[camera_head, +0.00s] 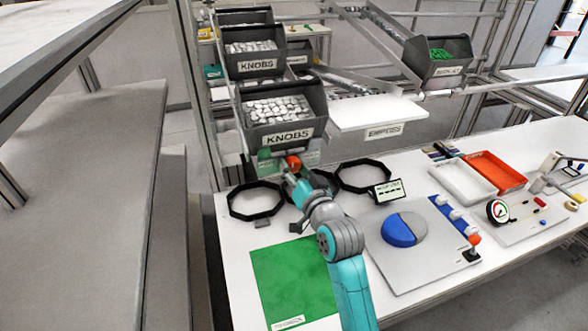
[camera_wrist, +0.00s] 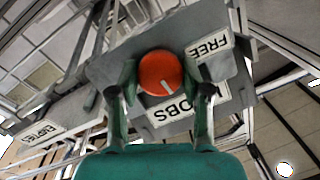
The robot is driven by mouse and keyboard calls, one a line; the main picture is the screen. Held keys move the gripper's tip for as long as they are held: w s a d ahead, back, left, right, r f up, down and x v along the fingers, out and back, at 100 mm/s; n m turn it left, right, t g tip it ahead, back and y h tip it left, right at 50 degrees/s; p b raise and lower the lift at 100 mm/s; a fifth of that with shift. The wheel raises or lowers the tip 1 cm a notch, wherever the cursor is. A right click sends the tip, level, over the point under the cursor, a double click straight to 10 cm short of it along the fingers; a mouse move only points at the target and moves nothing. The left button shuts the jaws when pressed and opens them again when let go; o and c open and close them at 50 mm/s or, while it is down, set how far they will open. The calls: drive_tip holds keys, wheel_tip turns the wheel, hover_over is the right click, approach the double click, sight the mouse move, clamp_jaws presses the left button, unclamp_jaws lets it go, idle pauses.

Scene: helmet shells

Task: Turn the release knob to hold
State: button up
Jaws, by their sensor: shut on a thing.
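The release knob (camera_wrist: 160,73) is round and orange-red with a white pointer line. In the wrist view it sits between the two fingers of my gripper (camera_wrist: 160,85), which is shut on it. The pointer line slants toward the lower right in that view, near a label reading FREE (camera_wrist: 208,47). A HOLD label does not show clearly. In the head view the knob (camera_head: 293,162) shows as a small orange spot below the lower KNOBS bin (camera_head: 272,112), with my gripper (camera_head: 291,170) at it. My wrist and gripper partly hide the panel around it.
A green mat (camera_head: 262,285) lies in front. A blue and grey disc (camera_head: 398,232) sits on a board to the right. An EMPTIES shelf (camera_head: 370,112) is beside the bins.

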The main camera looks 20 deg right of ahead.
drive_tip(key=m, duration=0.2)
drive_tip(key=m+y, duration=0.1)
drive_tip(key=m, duration=0.1)
drive_tip(key=shift+f+m+y, duration=0.1)
drive_tip(key=shift+m+y, duration=0.2)
drive_tip(key=m+t+y, duration=0.1)
drive_tip(key=m, duration=0.3)
drive_tip(key=shift+m, duration=0.3)
idle(0.4)
drive_tip(key=o, duration=1.1)
drive_tip(key=shift+o, duration=0.2)
drive_tip(key=v, duration=1.2)
drive_tip(key=shift+f, duration=0.2)
